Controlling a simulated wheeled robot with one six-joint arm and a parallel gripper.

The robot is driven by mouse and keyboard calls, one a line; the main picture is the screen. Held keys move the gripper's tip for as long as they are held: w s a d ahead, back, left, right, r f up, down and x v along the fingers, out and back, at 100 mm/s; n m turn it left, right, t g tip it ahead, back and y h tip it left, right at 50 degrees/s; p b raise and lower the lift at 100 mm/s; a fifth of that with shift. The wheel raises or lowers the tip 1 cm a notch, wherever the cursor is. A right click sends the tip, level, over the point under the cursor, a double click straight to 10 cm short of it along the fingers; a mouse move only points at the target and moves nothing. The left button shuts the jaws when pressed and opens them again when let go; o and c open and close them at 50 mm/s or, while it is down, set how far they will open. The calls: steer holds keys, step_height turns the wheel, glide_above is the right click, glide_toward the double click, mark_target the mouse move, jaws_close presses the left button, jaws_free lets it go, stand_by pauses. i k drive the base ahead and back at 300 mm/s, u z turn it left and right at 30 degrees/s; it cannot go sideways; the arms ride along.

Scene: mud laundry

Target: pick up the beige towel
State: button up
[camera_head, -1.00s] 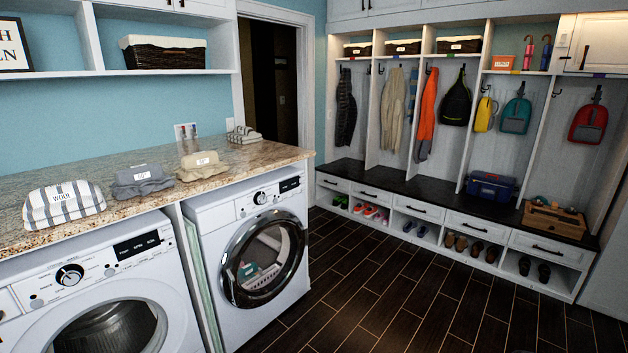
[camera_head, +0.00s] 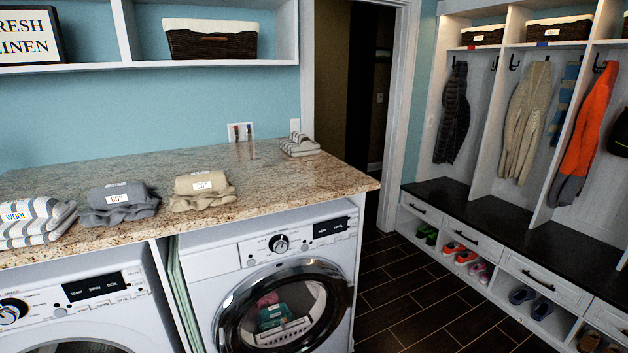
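The beige towel (camera_head: 202,191) lies folded on the granite countertop (camera_head: 256,190), above the right-hand washing machine. It has a small white label on its front. A grey towel (camera_head: 118,203) lies just left of it, with a gap of bare counter between them. My gripper is not in view.
A striped towel (camera_head: 38,220) lies at the counter's left end, and a small striped one (camera_head: 300,146) at the back right. A shelf with a basket (camera_head: 210,40) hangs above. Dark floor (camera_head: 410,300) is clear between the right washer (camera_head: 270,270) and the cubby bench (camera_head: 490,215).

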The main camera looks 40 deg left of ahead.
mark_target(198, 191)
steer(key=u, duration=0.4)
steer(key=i, duration=1)
steer(key=u, duration=0.7)
